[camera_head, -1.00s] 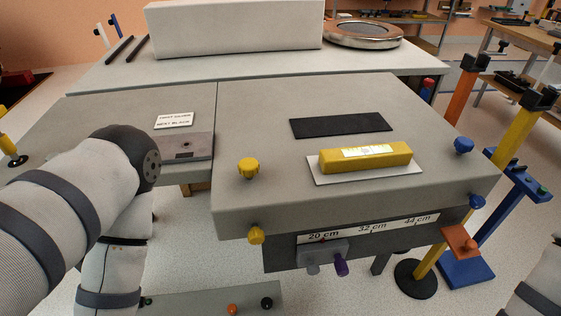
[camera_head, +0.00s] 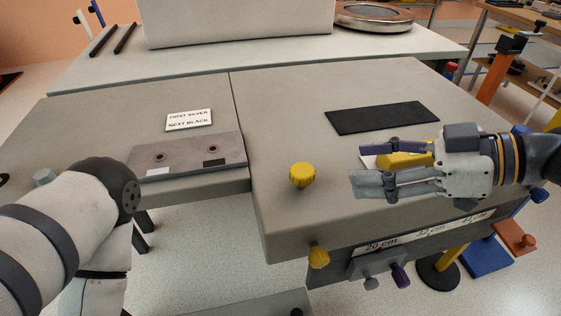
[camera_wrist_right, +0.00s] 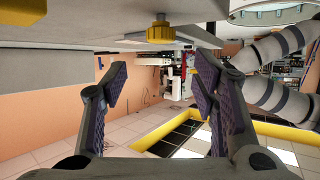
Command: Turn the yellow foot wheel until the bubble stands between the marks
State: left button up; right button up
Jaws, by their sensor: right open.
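A yellow wheel (camera_head: 302,176) stands on top of the grey bench, left of my right gripper; a second yellow knob (camera_head: 319,257) sits on the bench's front face. The task does not show which is meant. My right gripper (camera_head: 360,168) is open and empty, with its fingers pointing left toward the top wheel, apart from it. In the right wrist view the yellow wheel (camera_wrist_right: 160,31) is at the top, beyond the open fingers (camera_wrist_right: 158,84). The yellow level (camera_head: 405,160) is mostly behind the right gripper; its bubble and marks are hidden. My left gripper is out of view.
A black pad (camera_head: 381,118) lies behind the right gripper. A grey plate (camera_head: 188,157) and a printed card (camera_head: 189,119) lie on the left bench. A scale strip (camera_head: 425,232) and a purple knob (camera_head: 399,275) are on the front. Bench top between pad and wheel is clear.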

aim_at(304, 170)
jog(key=x, duration=1.1)
jog(key=shift+a+f, duration=0.15)
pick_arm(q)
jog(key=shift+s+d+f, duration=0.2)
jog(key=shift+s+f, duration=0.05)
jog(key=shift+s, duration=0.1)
pick_arm(e)
jog(key=c, duration=1.2)
jog(key=m+t+h+p, duration=0.1)
jog(key=m+t, duration=0.1)
jog(key=m+t+h+p, duration=0.1)
jog(key=shift+s+r+m+t+p, duration=0.15)
jog(key=shift+r+m+t+p, duration=0.2)
jog(key=shift+m+t+p, duration=0.05)
jog(key=shift+f+m+t+h, duration=0.2)
jog(key=shift+m+t+h, duration=0.1)
jog(key=shift+m+t, duration=0.15)
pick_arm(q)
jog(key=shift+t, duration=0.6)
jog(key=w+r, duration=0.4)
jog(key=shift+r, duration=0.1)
pick_arm(e)
jog(key=shift+f, duration=0.15)
